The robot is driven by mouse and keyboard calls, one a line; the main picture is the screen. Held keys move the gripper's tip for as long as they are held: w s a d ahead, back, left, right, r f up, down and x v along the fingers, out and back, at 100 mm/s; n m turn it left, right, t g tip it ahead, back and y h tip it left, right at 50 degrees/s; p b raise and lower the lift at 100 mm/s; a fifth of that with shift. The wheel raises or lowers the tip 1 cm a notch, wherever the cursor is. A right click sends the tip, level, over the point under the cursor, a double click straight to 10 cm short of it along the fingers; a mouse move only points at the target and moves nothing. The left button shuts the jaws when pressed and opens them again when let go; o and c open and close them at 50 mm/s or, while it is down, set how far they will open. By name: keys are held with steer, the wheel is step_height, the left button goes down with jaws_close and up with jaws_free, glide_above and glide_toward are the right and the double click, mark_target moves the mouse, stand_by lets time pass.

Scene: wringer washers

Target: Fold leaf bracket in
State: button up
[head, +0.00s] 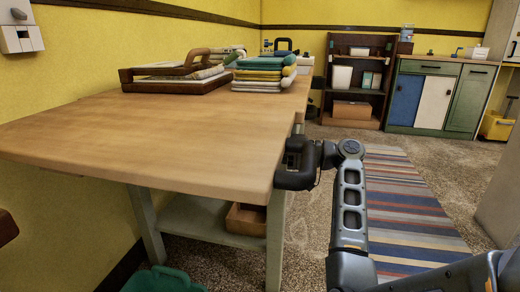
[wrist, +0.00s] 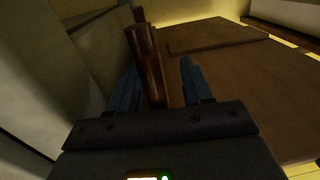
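The wooden table (head: 170,135) has its top level, with the near leaf part raised and flat. My gripper (head: 283,180) is at the table's right edge, just below the top, and its fingertips are hidden by the table in the head view. In the wrist view my gripper (wrist: 165,82) has its two blue fingers apart. A reddish-brown wooden bar (wrist: 148,62), which looks like the leaf bracket, stands between them, nearer the left finger. A gap shows between the bar and the right finger. Whether the bar touches the left finger I cannot tell. The bracket is hidden in the head view.
A wooden tray (head: 175,86) and a stack of folded cloths (head: 262,75) lie on the table's far part. A box (head: 246,219) sits on the lower shelf and a teal bin (head: 160,281) stands below in front. A striped rug (head: 405,215) covers open floor to the right.

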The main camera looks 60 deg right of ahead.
steer(key=p+v, duration=0.1)
steer(key=v, duration=0.4)
steer(key=shift+s+d, duration=0.15)
steer(key=shift+s, duration=0.15)
steer(key=shift+f, duration=0.1)
